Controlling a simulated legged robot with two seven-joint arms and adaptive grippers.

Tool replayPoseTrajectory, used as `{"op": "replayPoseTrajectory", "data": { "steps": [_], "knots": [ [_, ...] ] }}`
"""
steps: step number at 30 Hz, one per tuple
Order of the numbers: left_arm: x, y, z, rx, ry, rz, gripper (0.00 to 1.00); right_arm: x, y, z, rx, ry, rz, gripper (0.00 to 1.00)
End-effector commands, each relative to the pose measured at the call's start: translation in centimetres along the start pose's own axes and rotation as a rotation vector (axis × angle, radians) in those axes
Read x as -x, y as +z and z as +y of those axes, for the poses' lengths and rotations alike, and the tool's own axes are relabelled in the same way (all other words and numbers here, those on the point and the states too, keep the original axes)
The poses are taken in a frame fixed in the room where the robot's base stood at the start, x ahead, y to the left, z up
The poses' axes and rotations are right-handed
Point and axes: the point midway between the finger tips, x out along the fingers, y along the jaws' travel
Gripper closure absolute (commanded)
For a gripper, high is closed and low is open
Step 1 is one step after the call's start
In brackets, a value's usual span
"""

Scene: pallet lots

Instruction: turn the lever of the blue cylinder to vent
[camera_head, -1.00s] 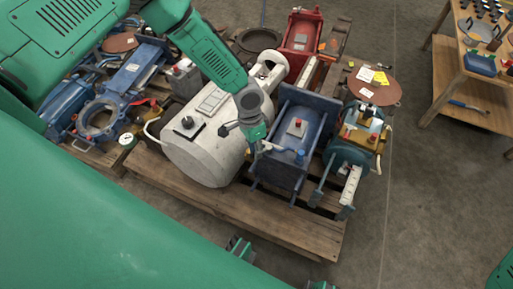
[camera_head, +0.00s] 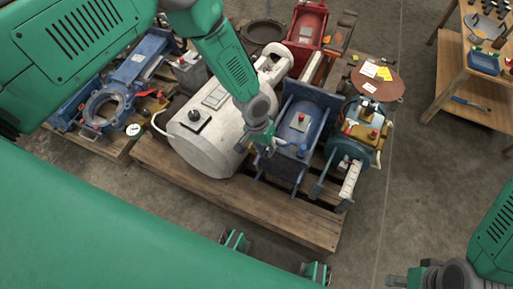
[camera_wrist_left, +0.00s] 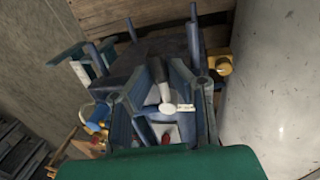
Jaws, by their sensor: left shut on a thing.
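The blue cylinder (camera_head: 302,125) lies in a blue frame on the pallet, right of a big white tank. A small plate with a red button sits on its top. My left gripper (camera_head: 268,146) reaches down at the cylinder's near left side. In the left wrist view its two fingers (camera_wrist_left: 163,106) stand on either side of a grey lever (camera_wrist_left: 157,72) with a white end, and are shut on it. The lever's marked positions cannot be read. My right gripper (camera_head: 396,281) shows only partly at the bottom right, away from the pallet; its jaws are unclear.
The white tank (camera_head: 208,145) stands close left of my left gripper. A green machine (camera_head: 352,140) with a brown disc (camera_head: 376,82) behind it is close on the right. A red unit (camera_head: 307,25) is behind. The floor right of the pallet (camera_head: 300,226) is clear up to a wooden bench (camera_head: 475,60).

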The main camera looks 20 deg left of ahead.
Motion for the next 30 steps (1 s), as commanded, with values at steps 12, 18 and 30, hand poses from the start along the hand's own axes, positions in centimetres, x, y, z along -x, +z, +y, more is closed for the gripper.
{"op": "replayPoseTrajectory", "data": {
  "steps": [12, 18, 30],
  "knots": [
    [-0.6, 0.8, 0.3, 0.013, -0.007, -0.022, 1.0, -0.1, 0.0, 0.0, 0.0, 0.0, 0.0, 0.6],
    [-0.6, 0.8, 0.3, 0.012, -0.006, -0.021, 0.64, -0.1, 0.0, 0.0, 0.0, 0.0, 0.0, 0.6],
    [0.5, 0.2, 0.5, 0.011, -0.003, -0.008, 0.64, 0.0, 0.2, 0.0, 0.0, 0.0, 0.002, 0.6]
  ]
}}
